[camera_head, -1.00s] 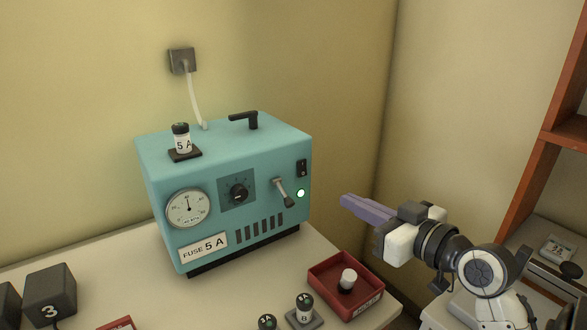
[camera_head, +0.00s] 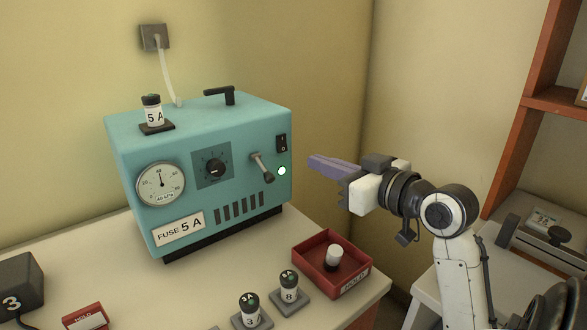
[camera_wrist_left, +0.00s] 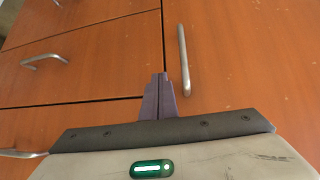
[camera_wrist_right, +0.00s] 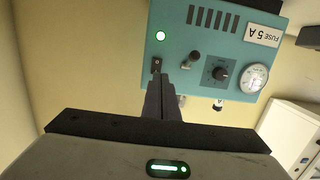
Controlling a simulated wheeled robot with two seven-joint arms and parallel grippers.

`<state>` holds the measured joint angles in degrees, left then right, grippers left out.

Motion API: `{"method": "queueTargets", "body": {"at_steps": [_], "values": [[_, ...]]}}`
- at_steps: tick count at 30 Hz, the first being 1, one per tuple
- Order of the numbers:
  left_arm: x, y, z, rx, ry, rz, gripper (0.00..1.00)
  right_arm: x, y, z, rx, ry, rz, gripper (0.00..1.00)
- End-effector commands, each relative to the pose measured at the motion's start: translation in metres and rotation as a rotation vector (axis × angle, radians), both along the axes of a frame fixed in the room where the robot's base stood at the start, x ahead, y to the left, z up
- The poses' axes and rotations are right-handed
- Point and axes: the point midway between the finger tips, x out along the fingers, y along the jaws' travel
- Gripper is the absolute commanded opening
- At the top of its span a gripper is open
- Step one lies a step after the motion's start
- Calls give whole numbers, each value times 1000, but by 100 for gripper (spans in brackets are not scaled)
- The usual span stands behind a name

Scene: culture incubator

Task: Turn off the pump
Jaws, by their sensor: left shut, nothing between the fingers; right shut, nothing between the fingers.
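The teal pump (camera_head: 200,180) stands on the bench. Its front carries a dial gauge (camera_head: 160,184), a black knob (camera_head: 213,168), a lever (camera_head: 262,167), a lit green lamp (camera_head: 281,171) and a black rocker switch (camera_head: 282,143) near the right edge. My right gripper (camera_head: 312,161) is shut and empty, just right of the pump front, its purple fingers pointing at the lamp and switch side. In the right wrist view the fingertips (camera_wrist_right: 156,80) overlap the switch (camera_wrist_right: 156,64); I cannot tell whether they touch. My left gripper (camera_wrist_left: 160,78) is shut and empty before orange cabinet doors.
A red tray (camera_head: 364,284) holding a white-capped piece is on the bench's right. Labelled fuse holders (camera_head: 290,286) stand at the front, with a dark box marked 3 (camera_head: 18,285) at left. A fuse marked 5 A (camera_head: 153,112) stands on the pump. An orange shelf (camera_head: 520,130) is at right.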

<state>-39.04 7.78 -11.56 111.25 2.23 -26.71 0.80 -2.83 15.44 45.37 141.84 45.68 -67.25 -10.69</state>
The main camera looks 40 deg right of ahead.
Motion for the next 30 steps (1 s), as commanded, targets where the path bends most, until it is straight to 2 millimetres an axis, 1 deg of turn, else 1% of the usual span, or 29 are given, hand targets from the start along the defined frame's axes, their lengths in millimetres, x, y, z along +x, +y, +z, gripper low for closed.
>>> {"method": "queueTargets", "body": {"at_steps": [1, 7, 8, 9, 15, 18, 21, 24, 30], "values": [[3, -3, -12, -3, -8, -4, 0, 2, -1, -6, -7, -5, -2, 0], [7, -9, -32, -6, -16, -15, 0, 6, -6, -6, -4, -6, -24, 0], [7, -9, -22, -5, -13, -15, 0, 15, -6, -1, 4, -1, -20, 0], [6, -9, -21, -5, -9, -15, 0, 25, -7, -1, 7, -1, -19, 0], [4, -10, -19, -8, -10, -12, 0, 64, -11, -6, 4, 0, -21, 0], [4, -9, -18, -10, -11, -10, 0, 78, -13, -8, 5, 0, -20, 0], [3, -9, -19, -10, -11, -9, 0, 88, -14, -10, 4, 0, -20, 0], [3, -8, -19, -10, -9, -8, 0, 92, -14, -10, 2, 0, -20, 0], [2, -8, -20, -9, -8, -8, 0, 94, -15, -11, 0, 0, -21, 0]]}}
